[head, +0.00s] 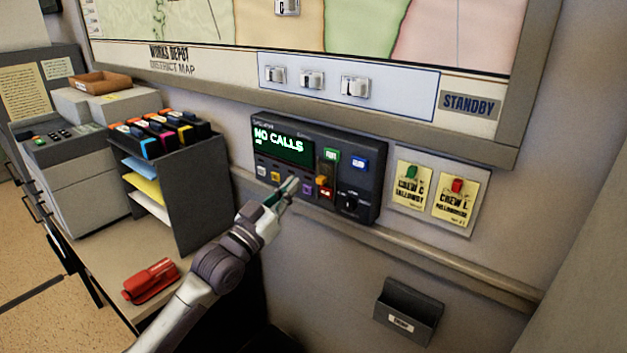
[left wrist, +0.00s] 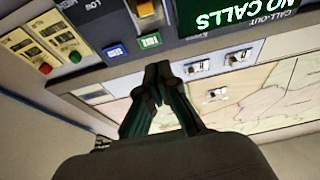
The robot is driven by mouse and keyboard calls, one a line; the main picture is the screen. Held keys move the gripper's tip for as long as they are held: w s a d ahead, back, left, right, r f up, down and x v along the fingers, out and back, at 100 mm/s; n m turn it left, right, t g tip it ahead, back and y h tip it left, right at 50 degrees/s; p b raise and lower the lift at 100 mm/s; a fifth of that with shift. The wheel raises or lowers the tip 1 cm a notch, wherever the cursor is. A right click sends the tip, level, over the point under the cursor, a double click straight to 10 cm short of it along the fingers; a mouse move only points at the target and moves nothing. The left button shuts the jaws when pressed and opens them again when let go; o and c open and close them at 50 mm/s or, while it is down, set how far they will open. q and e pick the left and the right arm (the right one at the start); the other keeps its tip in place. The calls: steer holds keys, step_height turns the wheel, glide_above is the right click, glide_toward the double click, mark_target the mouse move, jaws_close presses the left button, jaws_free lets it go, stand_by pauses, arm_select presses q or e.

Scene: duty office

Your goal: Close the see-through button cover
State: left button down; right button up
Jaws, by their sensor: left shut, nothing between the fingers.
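The dark call-out panel (head: 318,160) is on the wall, its green display (head: 282,148) reading "NO CALLS". An orange button (head: 323,182) sits right of the display, and it also shows at the top of the left wrist view (left wrist: 146,9). A greenish, see-through strip (head: 328,162) above the orange button looks like the raised cover; its edges are hard to make out. My left gripper (head: 290,184) is shut and empty, in front of the panel's lower part, left of the orange button. In the left wrist view its fingertips (left wrist: 158,70) are together. My right gripper is not in view.
A green button (head: 332,155), a blue button (head: 360,162) and a knob (head: 350,203) are close by on the panel. A ledge (head: 400,246) runs below. A dark file rack (head: 195,185) and red stapler (head: 151,281) are at left, crew tags (head: 411,187) at right.

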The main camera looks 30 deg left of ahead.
mark_target(324, 168)
arm_select(q)
steer(key=p+x, duration=0.2)
steer(key=x, duration=0.7)
steer(key=shift+r, duration=0.1)
step_height(324, 168, down, 3)
steer(key=shift+f, duration=0.1)
steer(key=shift+s+f+p, duration=0.15)
steer(key=shift+f+p, duration=0.15)
steer(key=shift+f, duration=0.4)
steer(key=shift+f, duration=0.1)
